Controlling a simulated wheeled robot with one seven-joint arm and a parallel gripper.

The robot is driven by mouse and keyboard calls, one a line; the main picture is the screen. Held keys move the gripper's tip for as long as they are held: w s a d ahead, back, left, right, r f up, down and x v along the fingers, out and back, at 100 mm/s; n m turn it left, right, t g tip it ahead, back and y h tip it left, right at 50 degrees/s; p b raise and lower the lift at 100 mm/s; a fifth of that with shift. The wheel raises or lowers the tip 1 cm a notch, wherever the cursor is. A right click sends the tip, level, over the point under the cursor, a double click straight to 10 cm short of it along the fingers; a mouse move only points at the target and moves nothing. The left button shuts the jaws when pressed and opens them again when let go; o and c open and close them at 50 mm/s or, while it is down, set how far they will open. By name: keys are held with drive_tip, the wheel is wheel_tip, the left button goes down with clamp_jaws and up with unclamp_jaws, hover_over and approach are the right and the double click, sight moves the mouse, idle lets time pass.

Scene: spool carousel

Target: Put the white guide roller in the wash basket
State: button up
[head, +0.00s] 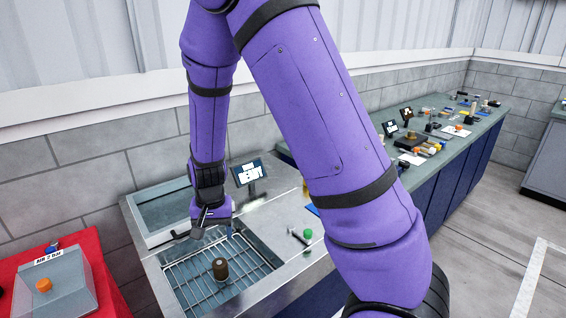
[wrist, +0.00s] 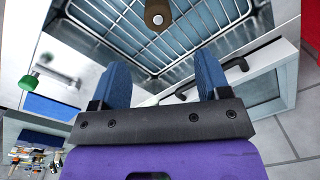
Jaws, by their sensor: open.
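My gripper (head: 212,232) is above the sink, over the wire wash basket (head: 165,267). In the wrist view my gripper (wrist: 162,78) has its two blue fingers spread wide with nothing between them. The basket wires (wrist: 100,37) show beyond the fingers. A brown, dark-topped cylinder (head: 220,268) stands in the basket, apart from my fingers; it also shows at the top edge of the wrist view (wrist: 157,14). I cannot make out a white guide roller in either view.
A small screen (head: 249,172) stands behind. A red-covered table with a clear bin (head: 55,290) is at left. A long bench (head: 455,140) with many small parts runs right.

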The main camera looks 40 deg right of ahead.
drive_tip(key=s+d+r+n+t+y, duration=0.1)
drive_tip(key=s+r+n, duration=0.15)
drive_tip(key=r, duration=0.95)
drive_tip(key=s+d+r+n+t, duration=0.2)
drive_tip(key=s+d+r, duration=0.1)
drive_tip(key=s+r, duration=0.6)
drive_tip(key=s+d+r+n+t+h, duration=0.1)
drive_tip(key=s+d+r+n, duration=0.1)
drive_tip(key=s+r, duration=0.6)
drive_tip(key=s+d, duration=0.1)
drive_tip(key=s, duration=0.3)
drive_tip(key=shift+r+t+h, duration=0.3)
drive_tip(key=shift+r+t, duration=0.05)
drive_tip(key=shift+t, duration=0.05)
drive_tip(key=shift+s+a, duration=0.1)
